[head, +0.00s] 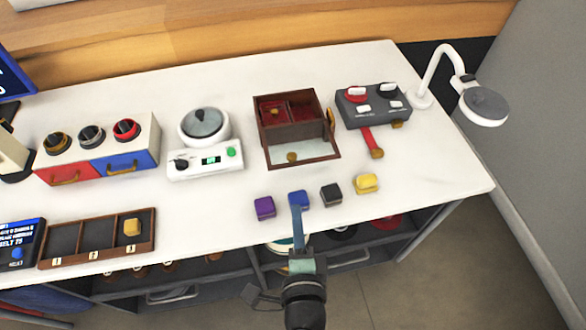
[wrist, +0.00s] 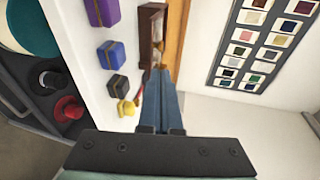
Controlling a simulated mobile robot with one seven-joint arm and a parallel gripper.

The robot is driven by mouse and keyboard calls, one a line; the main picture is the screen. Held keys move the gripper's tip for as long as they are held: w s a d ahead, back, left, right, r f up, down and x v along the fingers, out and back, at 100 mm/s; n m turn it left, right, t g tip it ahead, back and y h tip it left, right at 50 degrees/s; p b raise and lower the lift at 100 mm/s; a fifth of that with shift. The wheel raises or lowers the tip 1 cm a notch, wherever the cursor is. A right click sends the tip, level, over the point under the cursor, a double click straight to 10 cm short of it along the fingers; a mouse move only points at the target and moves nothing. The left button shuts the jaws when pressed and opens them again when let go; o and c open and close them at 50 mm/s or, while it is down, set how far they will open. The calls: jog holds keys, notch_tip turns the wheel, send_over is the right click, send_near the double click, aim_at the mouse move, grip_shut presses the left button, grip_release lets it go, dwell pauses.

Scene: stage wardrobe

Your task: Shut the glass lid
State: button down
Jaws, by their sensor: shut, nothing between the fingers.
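The dark wooden box (head: 289,125) stands open on the white table, with red-lined compartments and a small gold item inside. Its glass lid (head: 313,150) is a wooden-framed pane with a gold knob (head: 291,157), folded down at the box's front side. In the wrist view the box (wrist: 150,22) shows only partly, beyond my fingers. My gripper (head: 296,208) is shut and empty, above the table's front edge near the blue block, well in front of the lid. Its shut fingers (wrist: 158,72) also show in the wrist view.
Purple (head: 264,208), blue (head: 299,199), black (head: 331,194) and yellow (head: 367,183) blocks line the front edge, between my gripper and the box. A grey switch box (head: 372,107) with a red lever (head: 370,140) stands right. A scale with a glass-lidded pot (head: 204,127) stands left.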

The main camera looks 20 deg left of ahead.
aim_at(292, 160)
jog(key=p+x, duration=0.1)
jog(key=x, duration=1.2)
jog(key=shift+w, duration=0.15)
